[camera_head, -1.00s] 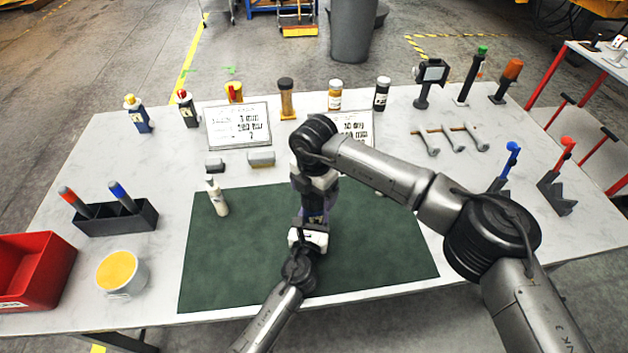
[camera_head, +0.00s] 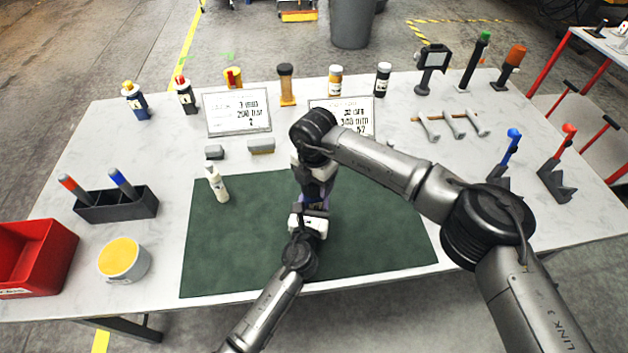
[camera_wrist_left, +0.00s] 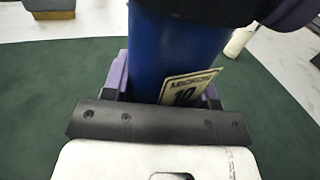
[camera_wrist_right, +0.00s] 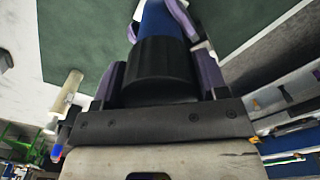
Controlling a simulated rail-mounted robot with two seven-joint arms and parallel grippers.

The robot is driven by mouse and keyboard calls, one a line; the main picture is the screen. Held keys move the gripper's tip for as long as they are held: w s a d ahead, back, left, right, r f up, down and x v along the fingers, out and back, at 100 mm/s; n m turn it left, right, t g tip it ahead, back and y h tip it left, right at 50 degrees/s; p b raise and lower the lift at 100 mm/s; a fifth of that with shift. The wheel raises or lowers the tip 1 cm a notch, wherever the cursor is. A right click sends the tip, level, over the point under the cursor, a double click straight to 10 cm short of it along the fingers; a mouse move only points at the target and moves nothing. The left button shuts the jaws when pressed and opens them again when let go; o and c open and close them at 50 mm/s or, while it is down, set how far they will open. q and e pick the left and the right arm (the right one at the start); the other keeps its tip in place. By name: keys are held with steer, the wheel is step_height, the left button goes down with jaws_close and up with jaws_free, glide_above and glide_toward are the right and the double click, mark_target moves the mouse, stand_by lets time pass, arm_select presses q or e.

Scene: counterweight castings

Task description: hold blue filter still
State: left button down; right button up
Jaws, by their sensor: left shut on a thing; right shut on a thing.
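The blue filter (camera_wrist_left: 172,55) is a blue cylinder with a white label showing "MICRON 10" in the left wrist view. My left gripper (camera_wrist_left: 165,92) is shut around its blue body. The right wrist view shows its black end part (camera_wrist_right: 160,72), with my right gripper (camera_wrist_right: 160,85) shut on it and purple fingers on both sides. In the head view the two grippers meet over the green mat (camera_head: 380,235), my right gripper (camera_head: 318,185) above my left gripper (camera_head: 312,215). The arms mostly hide the filter there.
A white bottle (camera_head: 218,185) stands on the mat's left edge. A white tub with yellow contents (camera_head: 124,262), a red bin (camera_head: 45,255) and a black marker holder (camera_head: 130,208) stand at the left. Signs (camera_head: 237,112) and bottles line the back. The mat's right part is clear.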

steer(key=shift+c, duration=0.5)
steer(key=n, duration=0.6)
steer(key=shift+n, duration=0.4)
steer(key=n, duration=0.5)
steer(key=shift+n, duration=0.4)
steer(key=n, duration=0.5)
steer(key=shift+r+n, duration=0.1)
steer(key=shift+n, duration=0.3)
steer(key=n, duration=0.3)
steer(key=shift+n, duration=0.3)
steer(key=n, duration=0.9)
steer(key=shift+n, duration=0.4)
steer(key=n, duration=0.3)
steer(key=shift+n, duration=0.4)
steer(key=n, duration=0.3)
steer(key=shift+n, duration=0.4)
steer(key=n, duration=0.5)
steer(key=shift+n, duration=0.4)
steer(key=n, duration=0.5)
steer(key=shift+r+n, duration=0.1)
steer(key=shift+n, duration=0.3)
